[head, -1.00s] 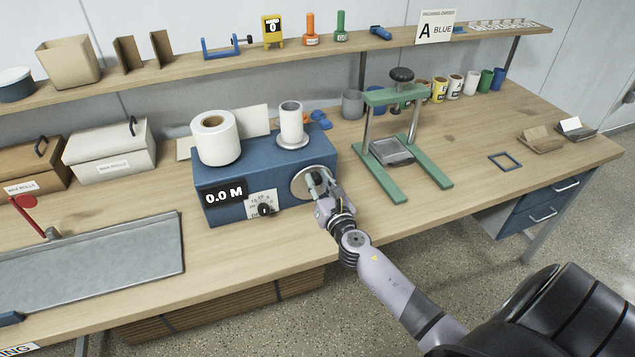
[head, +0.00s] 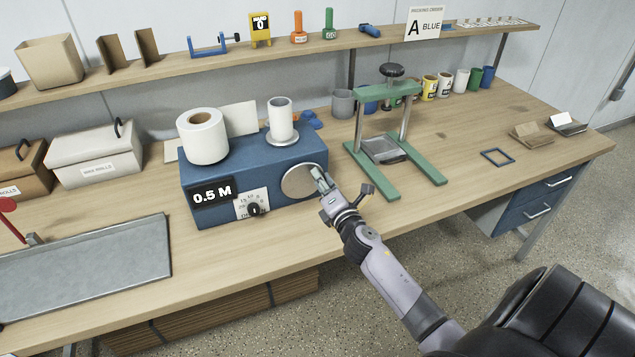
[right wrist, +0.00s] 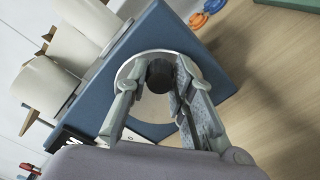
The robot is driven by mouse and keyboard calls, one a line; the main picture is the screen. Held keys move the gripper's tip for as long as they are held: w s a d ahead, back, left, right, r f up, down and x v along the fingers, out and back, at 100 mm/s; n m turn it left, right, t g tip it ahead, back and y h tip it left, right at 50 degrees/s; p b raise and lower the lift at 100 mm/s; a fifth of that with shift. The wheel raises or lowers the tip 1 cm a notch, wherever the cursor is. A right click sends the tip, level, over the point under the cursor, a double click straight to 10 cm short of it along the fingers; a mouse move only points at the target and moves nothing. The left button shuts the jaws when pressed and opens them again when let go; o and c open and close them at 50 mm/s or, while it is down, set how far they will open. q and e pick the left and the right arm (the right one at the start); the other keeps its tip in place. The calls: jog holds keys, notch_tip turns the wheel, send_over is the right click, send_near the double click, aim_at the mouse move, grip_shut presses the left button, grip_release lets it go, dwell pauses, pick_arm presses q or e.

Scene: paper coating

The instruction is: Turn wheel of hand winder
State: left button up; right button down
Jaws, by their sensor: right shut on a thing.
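The hand winder (head: 225,175) is a blue box on the bench, with a white paper roll (head: 203,140) and a smaller white roll (head: 281,118) on top. Its display (head: 212,192) reads 0.5 M. The wheel (head: 298,182) is a pale metal disc on its right end. My right gripper (head: 319,178) is at the wheel's right side, shut on its handle. In the right wrist view, the dark round handle knob (right wrist: 160,77) sits between the two fingers, in front of the disc (right wrist: 150,108). My left gripper is not in view.
A green press stand (head: 385,140) stands right of the winder, beyond my right arm. A grey metal tray (head: 90,262) lies to the left, and a white wax rolls box (head: 97,160) stands behind it. Bare bench top lies in front of the winder.

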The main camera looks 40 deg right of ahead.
jog(key=f+m, duration=0.1)
jog(key=m, duration=0.1)
jog(key=m+b, duration=0.1)
jog(key=m, duration=0.1)
jog(key=d+f+m, duration=0.1)
jog(key=m, duration=0.1)
jog(key=shift+s+d+f, duration=0.1)
jog(key=shift+s+f, duration=0.1)
jog(key=shift+f, duration=0.15)
jog(key=m, duration=0.2)
jog(key=f+m+b, duration=0.1)
jog(key=m, duration=0.1)
jog(key=shift+f, duration=0.2)
jog(key=shift+a+f+m, duration=0.15)
jog(key=shift+f+m, duration=0.25)
jog(key=shift+m, duration=0.6)
jog(key=shift+a+f+m, duration=0.1)
jog(key=shift+f+m, duration=0.3)
jog(key=shift+m, duration=0.6)
jog(key=c, duration=1.7)
grip_release()
jog(key=o, duration=0.3)
jog(key=shift+r, duration=0.1)
jog(key=shift+o, duration=0.2)
jog(key=shift+w, duration=0.1)
